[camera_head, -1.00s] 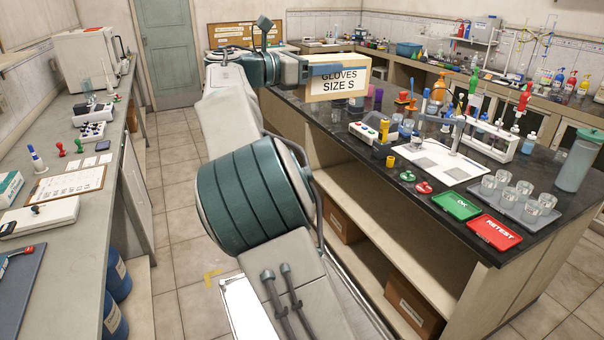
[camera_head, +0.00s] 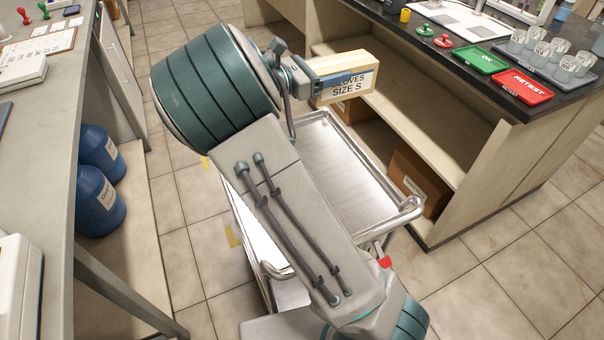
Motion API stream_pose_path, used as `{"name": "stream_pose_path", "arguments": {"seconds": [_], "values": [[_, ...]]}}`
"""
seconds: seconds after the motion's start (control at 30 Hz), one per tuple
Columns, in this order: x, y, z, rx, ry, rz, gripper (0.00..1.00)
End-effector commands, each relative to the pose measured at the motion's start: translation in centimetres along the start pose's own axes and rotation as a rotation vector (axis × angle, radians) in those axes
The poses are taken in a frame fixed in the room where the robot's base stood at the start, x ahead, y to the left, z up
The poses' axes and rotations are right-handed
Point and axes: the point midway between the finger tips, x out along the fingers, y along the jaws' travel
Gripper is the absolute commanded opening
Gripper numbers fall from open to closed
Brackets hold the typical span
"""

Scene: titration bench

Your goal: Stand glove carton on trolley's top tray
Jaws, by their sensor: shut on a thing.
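The glove carton (camera_head: 352,87) is a cream box labelled "GLOVES SIZE S". My gripper (camera_head: 335,78) is shut on it and holds it in the air, label towards the camera and slightly tilted in the picture. The steel trolley stands below, beside the island bench. Its top tray (camera_head: 352,180) is bare where it shows. The carton appears over or near the tray's far end; its height above the tray is hard to tell. My arm hides the tray's left part.
The island bench (camera_head: 455,130) with open shelves stands right of the trolley; a brown box (camera_head: 418,182) sits on its low shelf. Green (camera_head: 474,60) and red (camera_head: 522,86) trays and glass beakers stand on its top. Blue drums (camera_head: 98,203) stand under the left bench. The floor aisle is clear.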

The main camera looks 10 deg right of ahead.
Motion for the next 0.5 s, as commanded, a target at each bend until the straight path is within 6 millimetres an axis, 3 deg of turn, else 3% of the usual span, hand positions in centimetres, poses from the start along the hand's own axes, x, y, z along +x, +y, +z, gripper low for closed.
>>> {"name": "stream_pose_path", "arguments": {"seconds": [0.03, 0.2, 0.33, 0.5], "values": [[0.0, -0.9, -3.1, -0.007, -0.003, 0.000, 0.30], [0.0, -3.5, -8.8, -0.007, -0.007, 0.005, 0.30], [0.0, -5.2, -11.7, -0.007, -0.009, 0.005, 0.30], [0.0, -6.4, -13.5, -0.004, -0.010, 0.007, 0.30]]}}
